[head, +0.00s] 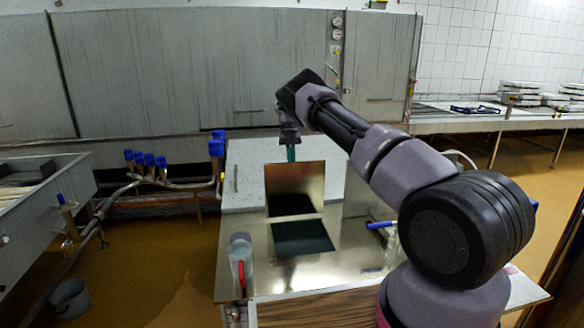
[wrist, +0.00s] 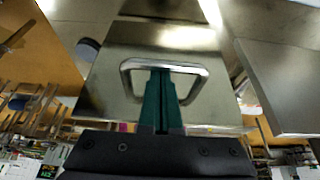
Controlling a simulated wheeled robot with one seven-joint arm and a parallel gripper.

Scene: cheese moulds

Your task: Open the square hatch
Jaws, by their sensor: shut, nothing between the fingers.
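The square hatch lid (head: 296,180) stands up steeply at the back edge of a dark square opening (head: 303,240) in the metal table top. The lid's near face is bare and shiny. In the wrist view the lid (wrist: 110,95) carries a bar handle (wrist: 194,68) on the face toward my wrist. My gripper (head: 291,152) is just behind the lid's upper edge. Its green fingers (wrist: 161,75) are shut together with nothing between them, and their tips lie at the handle's long bar. Whether they touch it I cannot tell.
A clear container with a red-handled tool (head: 241,265) stands left of the opening. A blue-handled item (head: 381,225) lies to the right. A metal trough (head: 45,200) and pipes with blue valves (head: 150,160) are at the left. A large metal cabinet (head: 200,70) stands behind.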

